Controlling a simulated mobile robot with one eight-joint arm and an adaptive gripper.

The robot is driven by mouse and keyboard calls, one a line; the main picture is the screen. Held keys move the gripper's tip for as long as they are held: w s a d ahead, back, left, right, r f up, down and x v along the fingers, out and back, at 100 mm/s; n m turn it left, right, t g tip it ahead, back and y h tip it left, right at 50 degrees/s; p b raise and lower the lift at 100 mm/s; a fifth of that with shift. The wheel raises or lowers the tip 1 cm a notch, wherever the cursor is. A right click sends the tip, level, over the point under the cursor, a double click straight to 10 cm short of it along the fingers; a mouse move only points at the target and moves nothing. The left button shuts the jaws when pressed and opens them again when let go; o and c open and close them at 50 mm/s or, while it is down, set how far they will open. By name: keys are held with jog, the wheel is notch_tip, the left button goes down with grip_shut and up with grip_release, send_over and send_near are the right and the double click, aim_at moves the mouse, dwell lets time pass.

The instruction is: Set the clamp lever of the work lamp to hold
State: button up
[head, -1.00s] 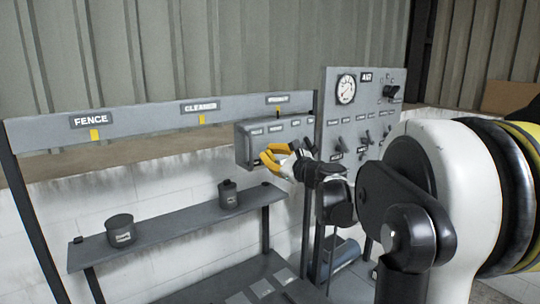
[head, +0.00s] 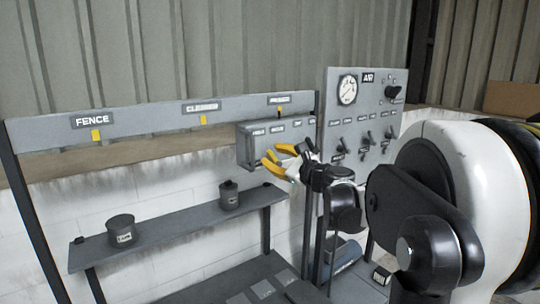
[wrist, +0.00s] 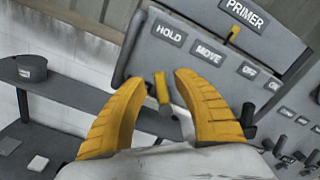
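A grey box (head: 262,134) hangs below the PRIMER label. In the wrist view, its tilted front carries the labels HOLD (wrist: 168,32) and MOVE (wrist: 208,54), with OFF and ON further right. My gripper (head: 277,157) is in front of the box. In the wrist view, its yellow fingers (wrist: 157,88) are apart, with the lever between them in the picture. Contact is not visible.
An upright panel (head: 360,115) with a gauge and several switches stands right of the box, close to my arm. A shelf (head: 175,230) with two dark containers is at lower left. The rail (head: 150,118) with labels runs above. The space left of my gripper is free.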

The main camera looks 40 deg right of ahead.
jog(key=s, duration=1)
jog(key=s+a+f+n+g+y+b, duration=0.25)
jog(key=a+f+n+b, duration=0.45)
jog(key=a+f, duration=0.45)
jog(key=s+a+f+n+g+y+b, duration=0.1)
jog(key=a+f+n+g+b, duration=0.4)
jog(key=a+f+b, duration=0.6)
jog(key=s+a+f+n+g+h+b, duration=0.1)
jog(key=s+f+n+b, duration=0.3)
jog(key=f, duration=0.5)
jog(key=s+a+f+n+g+h+b, duration=0.1)
jog(key=s+a+f+n+b, duration=0.2)
jog(key=s+f+n, duration=0.3)
jog(key=s+a+f+n+g+h+b, duration=0.1)
jog(key=s+f+n+b, duration=0.4)
jog(key=f, duration=0.7)
jog(key=shift+a+f+n, duration=0.4)
jog(key=shift+a+n, duration=0.4)
jog(key=shift+n, duration=0.1)
jog(key=shift+h, duration=0.25)
